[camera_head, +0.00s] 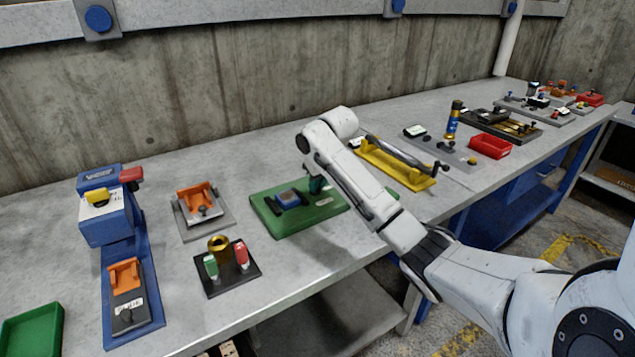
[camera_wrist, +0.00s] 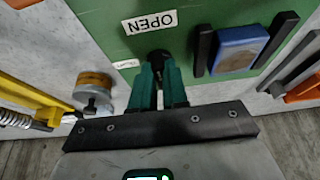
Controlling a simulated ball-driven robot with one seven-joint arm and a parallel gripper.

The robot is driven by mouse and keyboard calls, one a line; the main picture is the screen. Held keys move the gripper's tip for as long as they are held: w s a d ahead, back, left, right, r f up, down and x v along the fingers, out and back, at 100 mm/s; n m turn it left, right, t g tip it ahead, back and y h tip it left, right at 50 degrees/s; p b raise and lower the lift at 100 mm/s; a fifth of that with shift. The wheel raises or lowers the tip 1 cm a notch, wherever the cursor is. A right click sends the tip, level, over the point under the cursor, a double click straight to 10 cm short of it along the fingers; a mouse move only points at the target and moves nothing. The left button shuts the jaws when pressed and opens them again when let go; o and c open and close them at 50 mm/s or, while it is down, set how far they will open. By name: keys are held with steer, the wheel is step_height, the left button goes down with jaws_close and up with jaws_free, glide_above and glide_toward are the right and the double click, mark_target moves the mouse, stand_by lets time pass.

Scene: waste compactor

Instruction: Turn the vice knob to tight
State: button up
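The vice is a green board (camera_head: 300,223) on the bench, with a blue block (camera_head: 289,199) between two dark jaws; the board also shows in the wrist view (camera_wrist: 105,18). My gripper (camera_head: 317,185) is at the board's right part, to the right of the blue block. In the wrist view its green fingers (camera_wrist: 159,68) stand close together, one on each side of the dark vice knob (camera_wrist: 158,56). The fingers hide part of the knob, and I cannot tell whether they press on it. A white "OPEN" label (camera_wrist: 150,21) lies beside the knob; a smaller label (camera_wrist: 126,64) is unreadable.
A yellow fixture (camera_head: 395,165) stands just right of my arm. A dark plate with green and red pieces (camera_head: 228,276) and an orange fixture (camera_head: 202,208) lie left of the vice. A blue machine (camera_head: 108,225) stands further left. The bench's front edge is near.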

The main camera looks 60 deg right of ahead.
jaws_close()
